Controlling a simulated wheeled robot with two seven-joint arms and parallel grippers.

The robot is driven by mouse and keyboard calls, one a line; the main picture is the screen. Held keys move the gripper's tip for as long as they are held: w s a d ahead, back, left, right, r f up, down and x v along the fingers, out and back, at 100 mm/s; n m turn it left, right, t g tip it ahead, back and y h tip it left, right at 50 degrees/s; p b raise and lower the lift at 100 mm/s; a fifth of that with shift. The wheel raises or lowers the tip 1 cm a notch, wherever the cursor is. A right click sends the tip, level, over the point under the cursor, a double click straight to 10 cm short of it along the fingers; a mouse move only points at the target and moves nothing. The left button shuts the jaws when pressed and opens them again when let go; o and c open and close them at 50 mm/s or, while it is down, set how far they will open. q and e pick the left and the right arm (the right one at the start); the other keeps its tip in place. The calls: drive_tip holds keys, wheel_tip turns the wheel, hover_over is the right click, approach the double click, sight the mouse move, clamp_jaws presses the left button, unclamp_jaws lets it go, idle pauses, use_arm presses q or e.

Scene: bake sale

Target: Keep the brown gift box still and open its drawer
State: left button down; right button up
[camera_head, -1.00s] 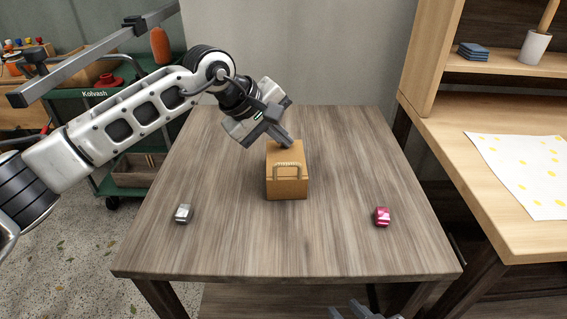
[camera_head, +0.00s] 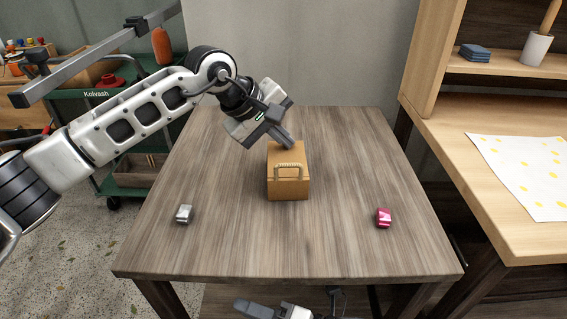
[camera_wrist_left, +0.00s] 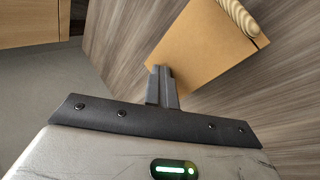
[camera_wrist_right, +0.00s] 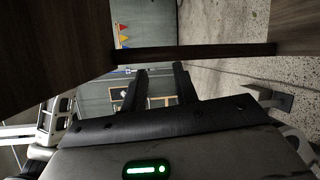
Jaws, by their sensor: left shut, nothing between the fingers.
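The brown gift box (camera_head: 273,186) stands upright in the middle of the wooden table, with a pale ribbed handle (camera_head: 289,165) on its near side. Its drawer looks shut. My left gripper (camera_head: 287,141) is shut and empty, reaching down from the back left to the box's far top edge. In the left wrist view its closed fingertips (camera_wrist_left: 160,72) meet the edge of the box (camera_wrist_left: 205,50); whether they press on it I cannot tell. My right gripper (camera_head: 242,306) is low at the table's near edge. In the right wrist view its fingers (camera_wrist_right: 160,75) are apart and empty.
A silver wrapped item (camera_head: 184,214) lies left on the table (camera_head: 230,245), a pink one (camera_head: 383,217) right. The table's near edge and underside are close to my right gripper. A green cart (camera_head: 165,140) stands left, a wooden desk (camera_head: 440,130) right.

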drive_tip(key=s+d+r+g+y, duration=0.2)
drive_tip(key=s+r+g+y, duration=0.4)
drive_tip(key=r, duration=0.4)
drive_tip(key=s+d+r+g+y, duration=0.3)
drive_tip(key=s+r+g, duration=0.2)
drive_tip(key=r+g, duration=0.35)
drive_tip(key=w+d+r+n+g+h, duration=0.15)
drive_tip(key=r+n+g, duration=0.25)
drive_tip(key=r+n, duration=0.5)
drive_tip(key=d+r+n+g+h, duration=0.2)
drive_tip(key=r+n+g, duration=0.2)
drive_tip(key=r, duration=0.9)
drive_tip(key=n+t+h, duration=0.3)
drive_tip(key=n+t, duration=0.2)
drive_tip(key=t, duration=1)
approach(300, 165)
drive_tip(key=shift+a+f, duration=0.2)
drive_tip(key=shift+a, duration=0.3)
drive_tip(key=a, duration=1.1)
drive_tip(key=shift+s+a, duration=0.25)
drive_tip(key=shift+a, duration=0.1)
